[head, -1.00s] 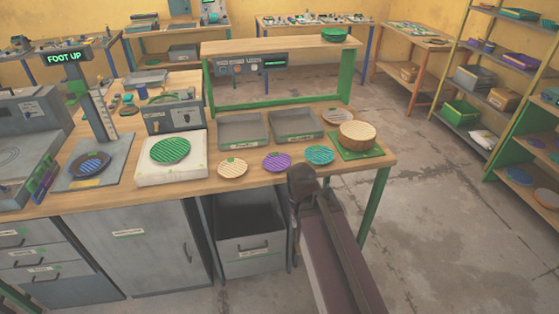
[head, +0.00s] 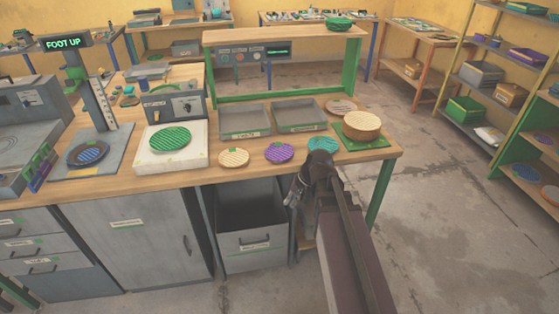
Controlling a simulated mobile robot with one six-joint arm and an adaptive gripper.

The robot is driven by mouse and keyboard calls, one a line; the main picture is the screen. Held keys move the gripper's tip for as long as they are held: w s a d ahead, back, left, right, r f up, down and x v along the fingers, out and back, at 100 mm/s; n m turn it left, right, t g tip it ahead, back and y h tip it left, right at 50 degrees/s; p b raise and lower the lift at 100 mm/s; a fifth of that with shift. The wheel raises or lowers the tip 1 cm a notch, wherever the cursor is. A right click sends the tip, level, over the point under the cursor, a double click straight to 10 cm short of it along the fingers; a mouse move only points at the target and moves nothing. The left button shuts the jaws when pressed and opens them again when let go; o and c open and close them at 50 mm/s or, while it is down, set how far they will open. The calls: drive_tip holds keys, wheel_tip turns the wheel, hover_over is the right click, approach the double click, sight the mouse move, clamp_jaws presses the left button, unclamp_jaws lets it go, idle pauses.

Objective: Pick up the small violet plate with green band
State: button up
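The small violet plate (head: 279,152) lies on the workbench near its front edge, between a cream plate (head: 234,157) and a teal plate (head: 321,146). A little green shows on it, too small to make out clearly. My gripper (head: 291,198) is in front of the bench edge, below and slightly right of the violet plate in the picture, and apart from it. It is dark and small here, so I cannot tell whether its fingers are open or shut. My wrist partly covers the teal plate. The violet plate is fully visible.
A green plate (head: 169,139) sits on a white block at the left. Two grey trays (head: 243,134) stand behind the small plates. A round woven-looking stack (head: 362,125) stands on a green mat at the right. An open drawer (head: 252,246) juts out below the bench.

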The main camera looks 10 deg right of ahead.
drive_tip(key=w+d+r+m+t+y+b, duration=0.1)
drive_tip(key=w+d+m+t+y+b, duration=0.6)
drive_tip(key=w, duration=0.7)
drive_tip(key=d+m+b, duration=0.2)
drive_tip(key=d+m, duration=0.1)
drive_tip(key=d, duration=0.1)
drive_tip(key=shift+w+d+r+m+t+y+b, duration=0.2)
drive_tip(key=shift+w+m+t+y+b, duration=0.1)
drive_tip(key=shift+m+t+b, duration=0.1)
drive_tip(key=shift+a, duration=0.15)
drive_tip(key=b, duration=0.2)
approach(278, 165)
drive_tip(key=w+a, duration=0.1)
drive_tip(key=w+a+r, duration=0.1)
drive_tip(key=a, duration=0.1)
drive_tip(key=shift+w, duration=0.3)
drive_tip(key=shift+w+a, duration=0.15)
drive_tip(key=shift+a, duration=0.05)
drive_tip(key=shift+w+a+f, duration=0.1)
drive_tip(key=shift+a, duration=0.05)
drive_tip(key=shift+b+x, duration=0.5)
drive_tip(key=shift+x, duration=1.85)
drive_tip(key=shift+a, duration=0.15)
